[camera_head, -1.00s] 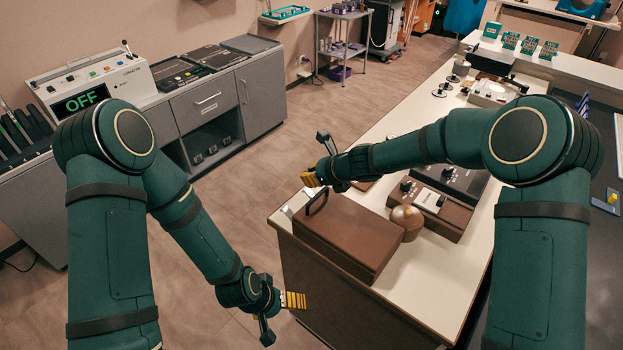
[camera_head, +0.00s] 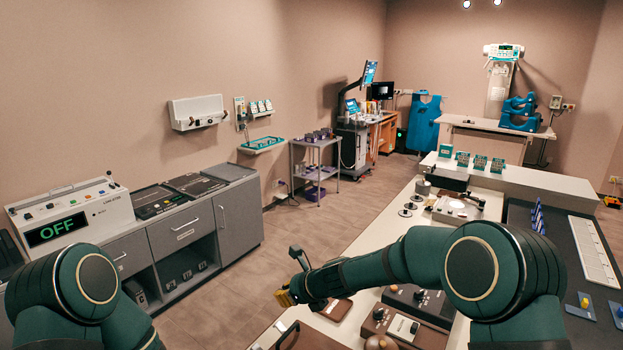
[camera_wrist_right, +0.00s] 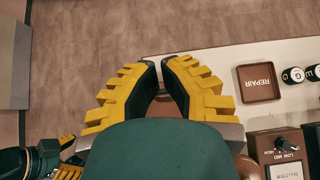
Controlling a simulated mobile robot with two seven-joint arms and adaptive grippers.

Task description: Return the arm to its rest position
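My right gripper (camera_head: 284,297) is at lower middle in the head view, beyond the near left edge of the pale counter (camera_head: 390,240).
A brown tray marked REPAIR (camera_wrist_right: 258,83) and a dial box (camera_wrist_right: 278,146) lie on the counter by the right gripper. A console reading OFF (camera_head: 60,229) stands on grey cabinets (camera_head: 236,212) at left. Floor between cabinets and counter (camera_head: 225,290) is clear.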

